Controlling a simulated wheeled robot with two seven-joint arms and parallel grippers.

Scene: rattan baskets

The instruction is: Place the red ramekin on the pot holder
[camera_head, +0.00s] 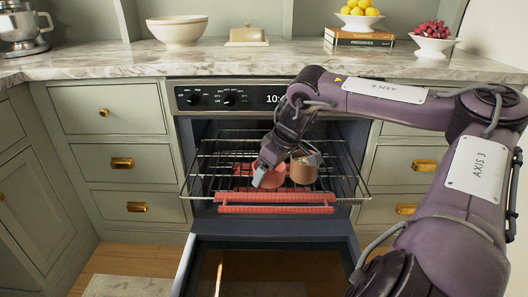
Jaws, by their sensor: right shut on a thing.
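The red ramekin (273,179) is at the oven rack, near its middle. My right gripper (262,170) reaches down from the upper right and is shut on the ramekin; its fingers hide part of it. Whether the ramekin touches the rack I cannot tell. A flat red piece (242,170), which looks like the pot holder, shows just left of and behind the gripper, partly hidden. My left gripper is not in view.
A tan cup-like pot (304,172) stands right beside the ramekin on the pulled-out wire rack (206,172). A red guard (275,203) covers the rack's front edge. The oven door (270,270) hangs open below. The rack's left part is clear.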

